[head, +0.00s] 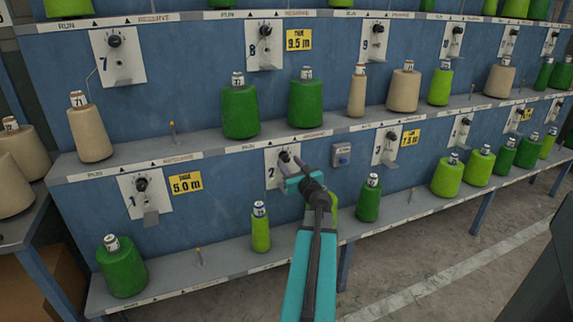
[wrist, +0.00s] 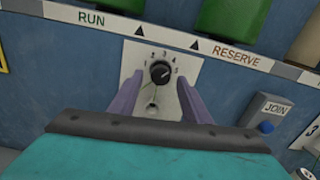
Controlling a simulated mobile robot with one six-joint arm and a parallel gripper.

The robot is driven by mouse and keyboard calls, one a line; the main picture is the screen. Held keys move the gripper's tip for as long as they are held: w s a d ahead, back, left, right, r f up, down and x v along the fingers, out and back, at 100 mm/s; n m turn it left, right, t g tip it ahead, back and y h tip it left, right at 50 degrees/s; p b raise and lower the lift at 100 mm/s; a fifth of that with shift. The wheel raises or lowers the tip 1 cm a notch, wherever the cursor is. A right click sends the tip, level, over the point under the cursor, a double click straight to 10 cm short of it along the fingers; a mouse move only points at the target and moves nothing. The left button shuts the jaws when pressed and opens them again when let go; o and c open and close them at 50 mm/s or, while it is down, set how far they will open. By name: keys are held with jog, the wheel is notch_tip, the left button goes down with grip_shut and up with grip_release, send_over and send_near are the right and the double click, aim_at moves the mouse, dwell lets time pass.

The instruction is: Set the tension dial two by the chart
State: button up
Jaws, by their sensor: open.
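Tension dial two is a black knob (wrist: 160,71) on a pale plate with numbers 1 to 5 around it. The plate (head: 271,159) is on the lower row of the blue wall in the head view, marked 2. A light mark shows on the knob, seemingly toward the upper right; its exact number is too small to tell. My gripper (head: 293,168) is in front of this plate and covers part of it. In the wrist view its two purple fingers (wrist: 157,92) are apart, one on each side below the knob, with nothing held between them. Contact cannot be told.
A JOIN box (wrist: 268,112) with a blue button is to the right of the plate. Dial one (head: 142,185) is to the left, with a yellow 5.0 m tag (head: 184,185). Green cones (head: 260,228) (head: 368,198) stand on the lower shelf; a RUN/RESERVE rail (wrist: 240,57) runs above.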

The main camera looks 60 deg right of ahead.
jog(key=shift+x, duration=1)
jog(key=shift+c, duration=0.2)
